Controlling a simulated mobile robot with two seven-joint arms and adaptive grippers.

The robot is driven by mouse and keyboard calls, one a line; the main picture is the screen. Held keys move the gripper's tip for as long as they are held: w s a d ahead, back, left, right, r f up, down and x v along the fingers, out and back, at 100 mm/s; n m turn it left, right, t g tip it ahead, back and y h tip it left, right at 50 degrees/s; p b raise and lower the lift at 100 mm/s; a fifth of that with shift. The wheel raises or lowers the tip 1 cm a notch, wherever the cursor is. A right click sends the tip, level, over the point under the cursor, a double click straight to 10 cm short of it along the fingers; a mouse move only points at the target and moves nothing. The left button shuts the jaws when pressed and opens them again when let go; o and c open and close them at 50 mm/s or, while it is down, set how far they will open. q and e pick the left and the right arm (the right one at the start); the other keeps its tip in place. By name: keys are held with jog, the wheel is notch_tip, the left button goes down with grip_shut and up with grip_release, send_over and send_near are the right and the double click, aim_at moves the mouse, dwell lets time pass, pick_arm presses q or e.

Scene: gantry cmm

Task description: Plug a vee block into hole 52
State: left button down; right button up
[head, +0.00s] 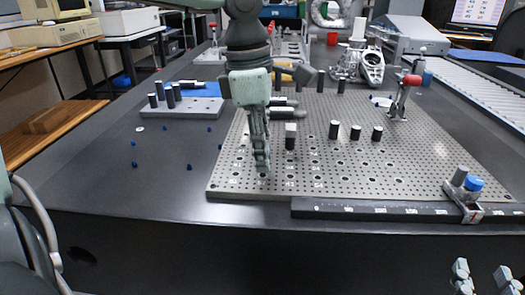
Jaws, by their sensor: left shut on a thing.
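My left gripper (262,166) points straight down over the front left part of the grey perforated plate (420,165). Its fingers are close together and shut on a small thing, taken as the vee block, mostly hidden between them. The fingertips are very near the plate's surface; I cannot tell whether the block is in a hole. Faint numbers mark the larger holes, and hole 52 itself cannot be read here. My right gripper (482,276) shows at the bottom right corner, its two fingertips apart and empty, in front of the table.
Dark pegs stand on the plate, one light-topped (290,136) just right of my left gripper. A ruler bar (380,210) with a blue-knobbed clamp (473,184) lines the front edge. A peg rack (182,107) stands left; small blue pieces lie on the table.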

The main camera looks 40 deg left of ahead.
aim_at(254, 176)
pick_arm(q)
jog(key=shift+f+b, duration=0.65)
jog(key=shift+f, duration=0.1)
jog(key=c, duration=1.1)
grip_release()
jog(key=shift+r, duration=0.15)
jog(key=r, duration=0.7)
jog(key=a+r, duration=0.1)
jog(key=r, duration=0.3)
jog(key=shift+s+a+r, duration=0.1)
jog(key=shift+s+r, duration=0.25)
jog(key=shift+s, duration=0.05)
jog(key=shift+s, duration=0.1)
